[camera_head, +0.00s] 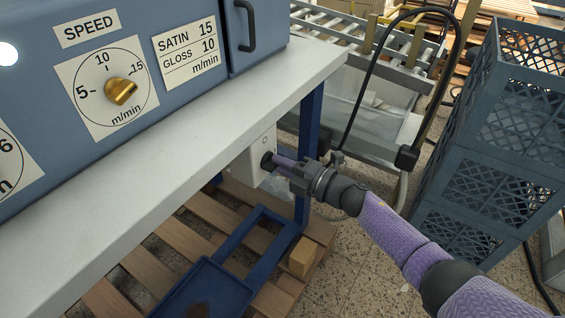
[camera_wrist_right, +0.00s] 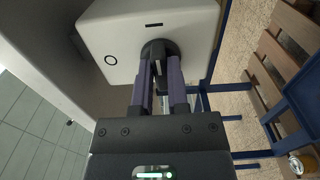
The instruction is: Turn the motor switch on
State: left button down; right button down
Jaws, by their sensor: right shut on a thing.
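The motor switch is a black rotary knob on a white box (camera_head: 252,160) fixed under the edge of the grey worktop, beside a blue table leg. In the right wrist view the white box (camera_wrist_right: 195,22) shows a circle mark and a short bar mark on its face. My right gripper (camera_head: 272,161) reaches the box from the right. In the right wrist view its two purple fingers (camera_wrist_right: 159,75) are shut on the black knob (camera_wrist_right: 157,50), one on each side. The fingers hide part of the knob. My left gripper is in neither view.
A blue machine with a brass speed knob (camera_head: 121,92) stands on the worktop (camera_head: 150,150). A wooden pallet (camera_head: 140,270) and blue frame (camera_head: 262,225) lie below. Stacked blue crates (camera_head: 490,140) stand at the right. A black cable loops behind my right arm.

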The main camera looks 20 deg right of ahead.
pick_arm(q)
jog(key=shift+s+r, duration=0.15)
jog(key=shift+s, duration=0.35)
pick_arm(e)
jog(key=c, duration=0.6)
grip_release()
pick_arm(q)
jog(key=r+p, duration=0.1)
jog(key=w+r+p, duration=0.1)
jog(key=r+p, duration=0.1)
pick_arm(e)
jog(key=v, duration=1)
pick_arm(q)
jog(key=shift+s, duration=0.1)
pick_arm(e)
jog(key=shift+f+m, duration=0.1)
jog(key=shift+m, duration=0.2)
